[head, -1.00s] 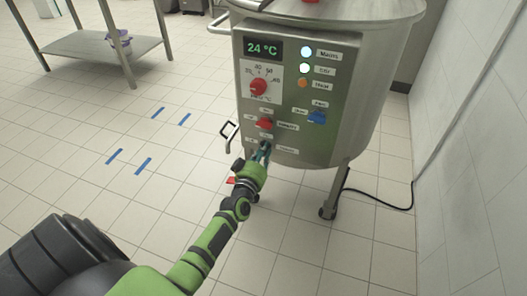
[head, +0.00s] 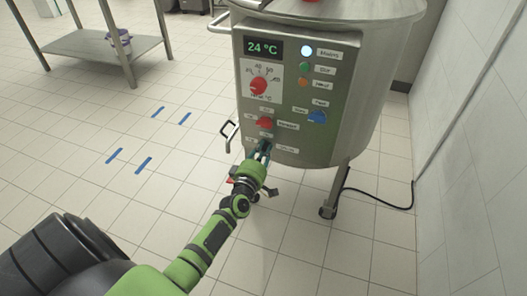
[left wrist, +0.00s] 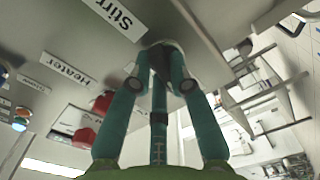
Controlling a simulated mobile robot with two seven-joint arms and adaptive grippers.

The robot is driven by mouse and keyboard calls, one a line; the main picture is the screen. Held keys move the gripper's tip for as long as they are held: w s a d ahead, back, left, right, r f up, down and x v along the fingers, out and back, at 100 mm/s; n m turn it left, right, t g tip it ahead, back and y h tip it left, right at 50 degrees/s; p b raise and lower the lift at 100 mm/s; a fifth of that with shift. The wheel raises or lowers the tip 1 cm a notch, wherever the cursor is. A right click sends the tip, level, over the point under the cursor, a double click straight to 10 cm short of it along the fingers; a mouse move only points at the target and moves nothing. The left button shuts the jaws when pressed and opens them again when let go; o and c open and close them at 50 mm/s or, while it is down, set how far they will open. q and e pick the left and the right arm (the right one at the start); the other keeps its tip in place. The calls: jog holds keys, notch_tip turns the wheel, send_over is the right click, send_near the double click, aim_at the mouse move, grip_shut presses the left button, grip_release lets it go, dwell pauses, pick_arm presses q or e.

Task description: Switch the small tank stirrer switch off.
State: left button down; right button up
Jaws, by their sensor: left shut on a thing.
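The small steel tank (head: 372,85) carries a grey control panel (head: 335,100). The stirrer switch sits low on this panel, beside a label that reads "Stirr..." (left wrist: 120,15) in the left wrist view. My left gripper (head: 263,150) is at that spot, its teal fingers (left wrist: 160,65) closed on the switch, which they hide almost wholly. I cannot see which way the switch points. The stir lamp (head: 304,67) on the panel is dark green, unlit. My right gripper is not in view.
The red heater switch (head: 264,122) is just above my gripper; the red temperature dial (head: 258,86) is higher. A blue knob (head: 317,117) is to the right. The mains lamp (head: 306,51) is lit. A steel table (head: 95,45) stands far left. The floor between is clear.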

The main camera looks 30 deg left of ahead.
pick_arm(q)
jog(key=shift+n, duration=1.7)
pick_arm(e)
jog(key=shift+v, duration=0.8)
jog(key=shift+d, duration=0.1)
pick_arm(q)
jog(key=c, duration=1.1)
grip_release()
jog(key=shift+c, duration=0.2)
